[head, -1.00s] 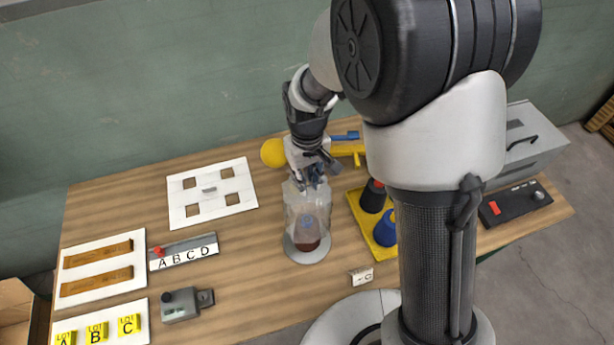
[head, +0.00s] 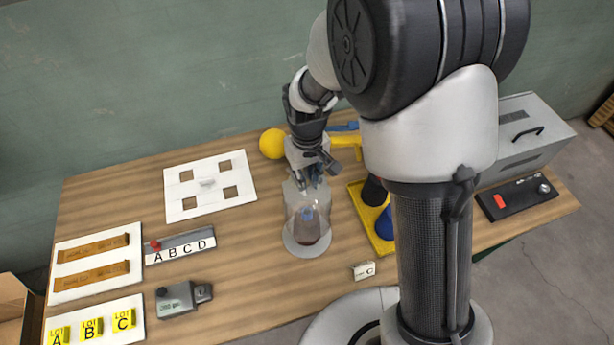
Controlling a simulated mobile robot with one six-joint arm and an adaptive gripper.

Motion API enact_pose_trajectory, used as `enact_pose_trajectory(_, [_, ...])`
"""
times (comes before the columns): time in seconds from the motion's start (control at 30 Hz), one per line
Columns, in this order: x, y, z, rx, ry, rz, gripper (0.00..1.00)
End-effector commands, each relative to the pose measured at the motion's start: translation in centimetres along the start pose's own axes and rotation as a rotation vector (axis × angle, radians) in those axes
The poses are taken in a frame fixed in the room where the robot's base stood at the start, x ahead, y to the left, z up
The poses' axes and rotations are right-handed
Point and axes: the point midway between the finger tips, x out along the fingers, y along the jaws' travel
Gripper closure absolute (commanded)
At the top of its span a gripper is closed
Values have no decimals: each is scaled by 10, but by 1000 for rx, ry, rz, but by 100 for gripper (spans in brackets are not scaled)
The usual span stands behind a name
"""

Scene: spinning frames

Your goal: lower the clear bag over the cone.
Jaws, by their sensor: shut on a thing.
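The clear bag (head: 294,205) hangs upright below my gripper (head: 312,182), which is shut on its top. Through the clear film I see a dark reddish cone (head: 309,229) with a bluish patch, standing on a round grey base (head: 305,249). The bag surrounds the cone in the picture, its lower edge close to the base. I cannot tell whether the bag touches the base. The gripper's fingertips are partly hidden by the wrist and the film.
Right of the base, a yellow tray (head: 356,196) holds a dark and a blue cone (head: 385,224), partly behind my arm. A small "C" block (head: 364,270) lies in front. A yellow ball (head: 272,143) is behind. A white plate with square holes (head: 180,210) lies left.

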Motion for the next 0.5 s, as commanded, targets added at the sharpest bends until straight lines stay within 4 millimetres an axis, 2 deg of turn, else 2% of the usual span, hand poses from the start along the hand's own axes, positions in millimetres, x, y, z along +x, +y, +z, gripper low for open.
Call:
enact_pose_trajectory(0.27, [1, 0, 0, 0, 0, 0, 97])
enact_pose_trajectory(0.5, [13, 0, 0, 0, 0, 0, 97])
